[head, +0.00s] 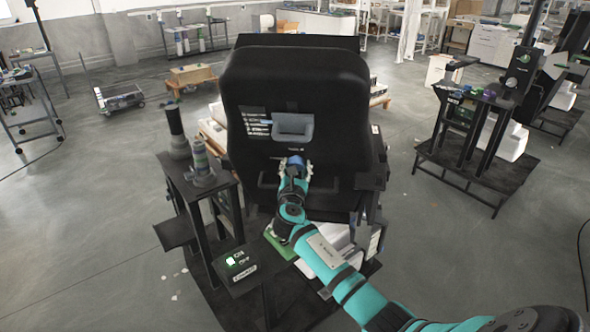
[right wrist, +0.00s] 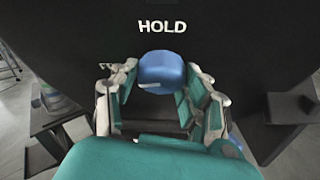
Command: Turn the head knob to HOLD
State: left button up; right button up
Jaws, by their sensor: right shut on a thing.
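The head knob is blue (head: 295,161) and sits low on the front of a large black panel (head: 295,85). In the right wrist view the blue knob (right wrist: 162,70) lies between my fingers, with a small white mark (right wrist: 151,86) at its lower left. The white word HOLD (right wrist: 163,27) is on the panel directly above the knob. My right gripper (head: 295,168) is shut on the knob; its fingers (right wrist: 162,85) stand on both sides of it in the right wrist view. My left gripper is not in view.
A grey recessed handle (head: 293,127) with small white print beside it is above the knob. Dark cylinders (head: 199,163) stand on a black frame to the left. A low plate with a green-lit ON/OFF switch (head: 233,261) is at lower left. Another black stand (head: 482,100) is at right.

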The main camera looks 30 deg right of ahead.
jog(key=shift+d+f+m+t+y+b, duration=0.15)
jog(key=shift+m+t+y+b, duration=1.3)
jog(key=shift+b, duration=2.95)
jog(key=shift+d+f+m+t+y+b, duration=0.1)
jog(key=shift+m+t+y+b, duration=0.65)
jog(key=shift+m+t+b, duration=2.5)
jog(key=shift+d+f+m+t+y+b, duration=0.15)
jog(key=shift+m+y+b, duration=1.05)
jog(key=shift+b, duration=4.3)
jog(key=shift+a, duration=0.1)
jog(key=o, duration=1.2)
jog(key=shift+c, duration=0.2)
jog(key=shift+r, duration=0.1)
jog(key=v, duration=1.2)
